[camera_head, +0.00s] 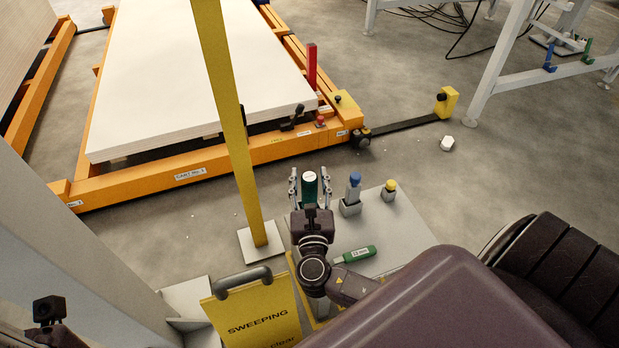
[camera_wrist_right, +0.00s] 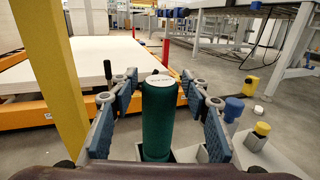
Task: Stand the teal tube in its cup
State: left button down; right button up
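The teal tube (camera_head: 309,186) stands upright between the fingers of my right gripper (camera_head: 310,176). In the right wrist view the tube (camera_wrist_right: 158,122) has a pale labelled top, and the blue-padded fingers stand on both sides with gaps, so the gripper (camera_wrist_right: 157,90) is open around it. Grey edges show at the tube's foot and look like its cup (camera_wrist_right: 183,154); the gripper body hides most of this, so I cannot tell how deep it sits. At the lower left of the head view a dark part of my left arm shows, without fingers.
A blue-topped tube (camera_head: 354,184) in a grey cup (camera_head: 350,208) and a yellow-topped piece (camera_head: 389,188) stand right of the gripper on a grey plate (camera_head: 405,235). A green labelled piece (camera_head: 355,254) lies there. A yellow post (camera_head: 235,130) and sweeping sign (camera_head: 258,315) stand left.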

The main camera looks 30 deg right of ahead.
jog(key=shift+o, duration=0.2)
jog(key=shift+f, duration=0.15)
jog(key=shift+s+a, duration=0.1)
jog(key=shift+s, duration=0.05)
jog(key=shift+s+a, duration=0.15)
jog(key=shift+s, duration=0.1)
jog(key=v, duration=1.1)
jog(key=shift+s, duration=0.15)
